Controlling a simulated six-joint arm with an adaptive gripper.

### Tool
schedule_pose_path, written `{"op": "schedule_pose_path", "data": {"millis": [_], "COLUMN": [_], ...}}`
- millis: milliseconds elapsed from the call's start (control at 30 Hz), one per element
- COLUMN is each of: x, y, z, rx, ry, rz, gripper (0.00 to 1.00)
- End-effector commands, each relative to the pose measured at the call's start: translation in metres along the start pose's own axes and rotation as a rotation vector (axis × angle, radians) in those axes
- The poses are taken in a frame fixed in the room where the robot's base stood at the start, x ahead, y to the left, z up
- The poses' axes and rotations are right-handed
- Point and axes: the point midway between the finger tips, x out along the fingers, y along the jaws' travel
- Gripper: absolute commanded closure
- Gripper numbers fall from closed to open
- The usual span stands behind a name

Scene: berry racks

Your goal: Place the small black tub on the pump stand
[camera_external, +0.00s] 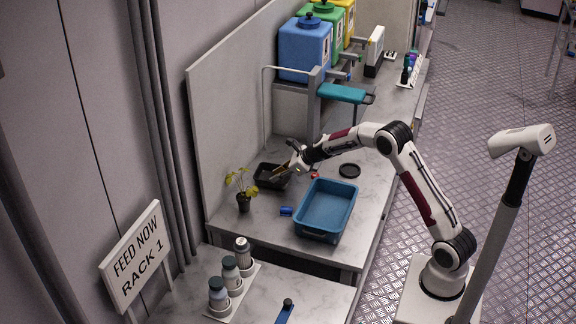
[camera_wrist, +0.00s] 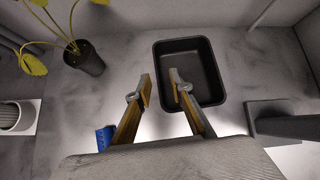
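The small black tub (camera_external: 267,184) is an open rectangular container on the counter near the back panel. It appears empty in the wrist view (camera_wrist: 208,68). My gripper (camera_external: 287,168) is at the tub's near right side in the external view. In the wrist view my gripper (camera_wrist: 161,84) is open, with nothing between its fingers. The left fingertip is just outside the tub's left wall; the right overlaps its inside. I cannot tell how deep the fingers are. A grey post with a teal arm (camera_external: 341,93) stands behind; I cannot tell for sure whether it is the pump stand.
A potted plant (camera_external: 243,201) stands left of the tub. A larger blue tub (camera_external: 324,232), a small blue cylinder (camera_external: 286,211) and a black disc (camera_external: 349,170) are on the counter. Several bottles (camera_external: 230,273) stand in front. A blue tank (camera_external: 304,50) stands behind.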

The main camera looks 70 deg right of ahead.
Motion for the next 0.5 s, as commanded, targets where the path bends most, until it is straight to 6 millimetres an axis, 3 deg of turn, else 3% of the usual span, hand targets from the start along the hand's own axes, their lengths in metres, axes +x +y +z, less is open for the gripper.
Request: {"op": "schedule_pose_path", "data": {"millis": [500], "x": [0.025], "y": [0.001], "z": [0.001], "rx": [-0.001], "ry": [0.000], "rz": [0.000], "gripper": [0.79]}}
